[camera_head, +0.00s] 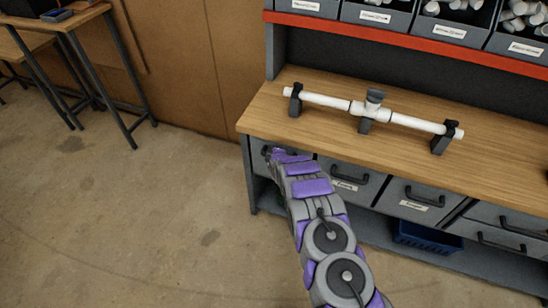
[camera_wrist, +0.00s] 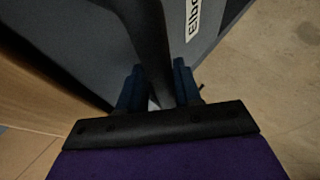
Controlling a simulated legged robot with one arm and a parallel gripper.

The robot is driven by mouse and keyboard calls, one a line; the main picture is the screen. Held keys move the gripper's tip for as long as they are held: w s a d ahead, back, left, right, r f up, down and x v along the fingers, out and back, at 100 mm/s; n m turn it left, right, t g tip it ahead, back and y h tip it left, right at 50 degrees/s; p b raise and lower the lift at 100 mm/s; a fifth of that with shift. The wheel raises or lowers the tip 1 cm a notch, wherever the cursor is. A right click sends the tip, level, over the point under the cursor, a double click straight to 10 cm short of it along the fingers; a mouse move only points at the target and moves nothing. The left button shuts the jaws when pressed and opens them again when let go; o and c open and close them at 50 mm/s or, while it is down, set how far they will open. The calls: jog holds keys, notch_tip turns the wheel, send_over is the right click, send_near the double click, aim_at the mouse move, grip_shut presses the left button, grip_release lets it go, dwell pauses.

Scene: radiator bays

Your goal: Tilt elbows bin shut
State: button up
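The elbows bin (camera_wrist: 85,45) is a grey bin front in the wrist view, with a partly cut-off white label (camera_wrist: 192,18) reading "Elbo". Its black bar handle (camera_wrist: 152,40) runs down between the fingers of my gripper (camera_wrist: 158,88). The two dark blue fingers sit close on either side of the handle and look shut on it. In the head view my gripper (camera_head: 271,153) is at the leftmost bin under the workbench. My arm hides most of that bin's front, so how far it is tilted is not clear.
Other grey bins with black handles (camera_head: 349,178) line the bench's underside to the right. A blue crate (camera_head: 428,238) stands on the shelf below. White pipework (camera_head: 325,99) rests on clamps on the wooden benchtop (camera_head: 400,155). The floor to the left is clear.

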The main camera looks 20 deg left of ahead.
jog(key=shift+r, duration=0.1)
jog(key=p+v, duration=0.2)
jog(key=v, duration=1.5)
jog(key=shift+s, duration=0.15)
jog(key=s+d+r+m+g+h+b, duration=0.1)
jog(key=s+d+r+m+g, duration=0.1)
jog(key=s+d+r+m, duration=0.55)
jog(key=s+d+r+m+g+h, duration=0.25)
jog(key=s+d+r, duration=0.25)
jog(key=d+r, duration=0.65)
jog(key=s+d+r+m+g, duration=0.2)
jog(key=s+d+r+m, duration=0.1)
jog(key=s, duration=0.8)
jog(key=s+d+r+m+g+b, duration=0.1)
jog(key=s+d+r+m+g, duration=0.1)
jog(key=s, duration=0.9)
jog(key=s+d+r+m+g, duration=0.2)
jog(key=s+d+r+m, duration=0.2)
jog(key=s, duration=0.7)
jog(key=d+r, duration=0.1)
jog(key=d, duration=0.1)
jog(key=shift+d+h+b, duration=0.3)
jog(key=shift+d+h, duration=0.05)
jog(key=shift+d, duration=0.05)
